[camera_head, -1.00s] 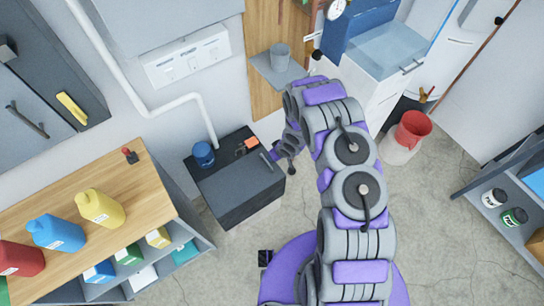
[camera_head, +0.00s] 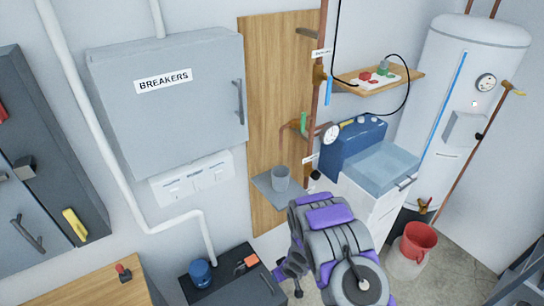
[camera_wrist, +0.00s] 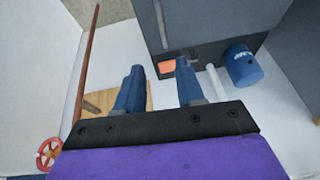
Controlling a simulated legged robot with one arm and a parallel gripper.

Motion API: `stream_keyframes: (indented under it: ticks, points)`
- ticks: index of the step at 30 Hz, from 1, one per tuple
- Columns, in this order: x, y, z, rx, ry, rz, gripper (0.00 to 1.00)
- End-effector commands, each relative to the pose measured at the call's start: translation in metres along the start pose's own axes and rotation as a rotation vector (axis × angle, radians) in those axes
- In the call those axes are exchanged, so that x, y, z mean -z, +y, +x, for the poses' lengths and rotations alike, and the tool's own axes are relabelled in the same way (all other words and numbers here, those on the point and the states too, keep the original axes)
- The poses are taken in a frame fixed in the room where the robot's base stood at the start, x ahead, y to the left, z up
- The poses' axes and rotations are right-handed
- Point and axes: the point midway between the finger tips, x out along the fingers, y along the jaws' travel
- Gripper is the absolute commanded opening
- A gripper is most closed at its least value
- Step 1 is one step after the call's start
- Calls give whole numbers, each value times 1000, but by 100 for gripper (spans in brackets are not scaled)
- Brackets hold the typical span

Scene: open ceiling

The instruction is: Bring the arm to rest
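My arm (camera_head: 328,232), grey and purple, reaches up from the bottom of the head view, bent at its elbow. My gripper (camera_head: 292,272) is at the arm's left side, near the dark cabinet (camera_head: 225,278), and shows small and partly hidden there. In the wrist view, the two blue fingers of my gripper (camera_wrist: 158,78) stand apart with nothing between them. The dark cabinet (camera_wrist: 190,22) shows beyond the fingers. I cannot tell how far the fingers are from it.
A blue can (camera_head: 200,273) and an orange item (camera_head: 246,263) sit on the dark cabinet. A grey cup (camera_head: 280,178) stands on a small wall shelf. A red bucket (camera_head: 418,240) is at right. The breaker box (camera_head: 170,95) and water heater (camera_head: 465,100) stand behind.

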Motion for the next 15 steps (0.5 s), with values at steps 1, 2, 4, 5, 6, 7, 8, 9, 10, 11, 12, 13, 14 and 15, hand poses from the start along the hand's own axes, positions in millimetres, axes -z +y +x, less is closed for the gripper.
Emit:
stream_keyframes:
  ticks: [1,2,4,5,6,7,8,9,10,11,12,13,14,15]
  points:
    - [0,0,0,-1,0,0,38]
    - [1,1,-2,-4,0,0,38]
    - [4,6,-7,-19,-3,2,38]
    - [6,10,-12,-31,-6,4,38]
    - [9,16,-20,-51,-10,6,38]
    - [12,22,-28,-69,-15,8,38]
    - [14,28,-36,-90,-23,11,38]
    - [17,36,-48,-118,-33,18,38]
    - [20,43,-59,-140,-40,22,38]
    - [21,49,-71,-164,-51,29,38]
    - [22,56,-85,-193,-64,41,38]
    - [24,62,-97,-213,-72,48,38]
    - [25,67,-109,-234,-83,57,38]
    - [26,72,-123,-259,-96,69,38]
